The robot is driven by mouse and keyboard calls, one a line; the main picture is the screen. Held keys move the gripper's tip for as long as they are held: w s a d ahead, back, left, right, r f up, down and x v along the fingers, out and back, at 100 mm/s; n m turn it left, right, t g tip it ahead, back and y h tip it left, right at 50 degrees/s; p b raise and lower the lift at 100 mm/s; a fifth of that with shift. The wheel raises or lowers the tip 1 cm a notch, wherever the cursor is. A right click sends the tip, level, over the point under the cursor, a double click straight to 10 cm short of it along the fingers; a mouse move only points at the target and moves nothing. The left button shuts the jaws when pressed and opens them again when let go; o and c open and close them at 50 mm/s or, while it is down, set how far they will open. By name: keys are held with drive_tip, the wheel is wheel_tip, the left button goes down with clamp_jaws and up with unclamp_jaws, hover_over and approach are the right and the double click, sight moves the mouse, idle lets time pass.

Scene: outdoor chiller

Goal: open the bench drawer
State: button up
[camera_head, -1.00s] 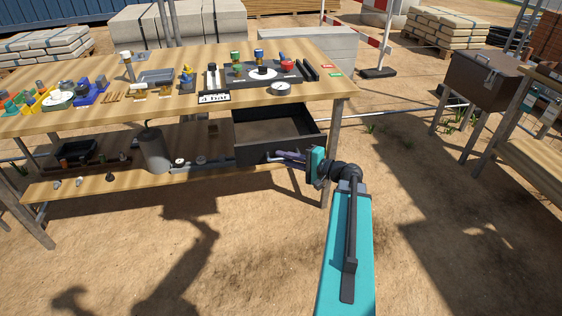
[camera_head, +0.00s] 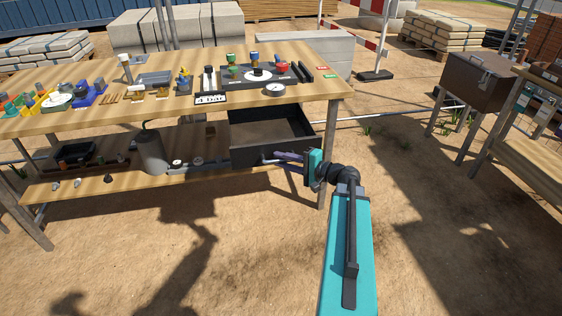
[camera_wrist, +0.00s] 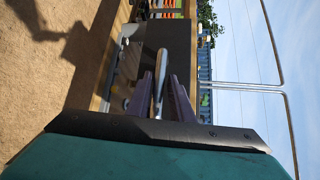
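The bench drawer (camera_head: 247,157) is a black, open-topped box under the right end of the wooden workbench. It stands pulled out, with its inside visible and apparently empty. My gripper (camera_head: 277,157) is at the drawer's front, near the middle of its face. In the wrist view the two purple fingers (camera_wrist: 162,84) lie on either side of the silver drawer handle (camera_wrist: 160,66). They look parted around it, with small gaps. Whether either finger touches the handle is hard to see. The dark drawer face (camera_wrist: 178,42) is just beyond.
The workbench top (camera_head: 140,110) carries several small parts and a gauge near its right front edge. A lower shelf (camera_head: 100,183) holds a grey canister (camera_head: 152,153). A brown metal box (camera_head: 477,82) stands at right. The sandy ground in front is clear.

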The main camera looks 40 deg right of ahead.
drive_tip(key=shift+a, duration=0.15)
drive_tip(key=shift+s, duration=0.3)
drive_tip(key=b+v, duration=0.1)
drive_tip(key=v, duration=1.2)
drive_tip(key=shift+d, duration=0.25)
